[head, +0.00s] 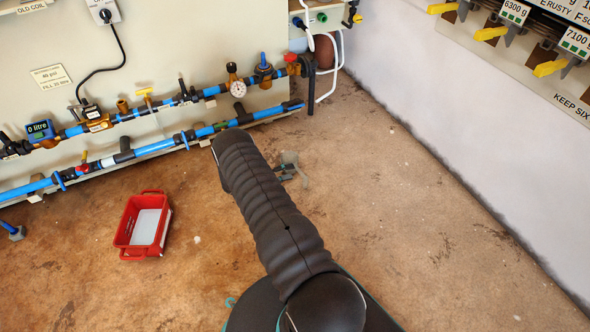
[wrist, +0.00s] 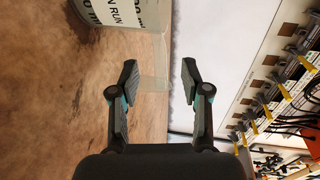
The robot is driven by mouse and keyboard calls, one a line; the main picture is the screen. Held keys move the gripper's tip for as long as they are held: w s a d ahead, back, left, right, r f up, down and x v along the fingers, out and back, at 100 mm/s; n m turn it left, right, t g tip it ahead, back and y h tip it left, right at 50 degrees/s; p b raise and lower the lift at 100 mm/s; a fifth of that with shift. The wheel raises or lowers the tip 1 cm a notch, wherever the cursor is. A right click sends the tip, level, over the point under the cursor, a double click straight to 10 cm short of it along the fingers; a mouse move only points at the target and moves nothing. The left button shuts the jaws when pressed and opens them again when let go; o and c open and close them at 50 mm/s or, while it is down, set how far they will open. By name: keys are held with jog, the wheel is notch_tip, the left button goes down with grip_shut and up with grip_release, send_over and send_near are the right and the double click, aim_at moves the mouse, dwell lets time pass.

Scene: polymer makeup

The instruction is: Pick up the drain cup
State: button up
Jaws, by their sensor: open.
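The fingers are spread apart with a clear gap, and nothing is clamped. I cannot tell how far the cup lies beyond the fingertips. In the head view, a small grey-green, partly clear shape (head: 290,164) shows just right of my black arm. I cannot tell how much of it is cup or gripper. My arm hides the area beside it.
A red crate (head: 128,221) stands on the floor at left. Blue pipes with valves (head: 165,145) run low along the back wall. A panel with yellow handles (head: 490,33) is on the right wall. A labelled container (wrist: 120,14) shows at the wrist view's top. Floor at right is clear.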

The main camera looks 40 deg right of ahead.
aim_at(298, 168)
jog(key=x, duration=0.5)
jog(key=shift+w+d, duration=0.15)
grip_shut()
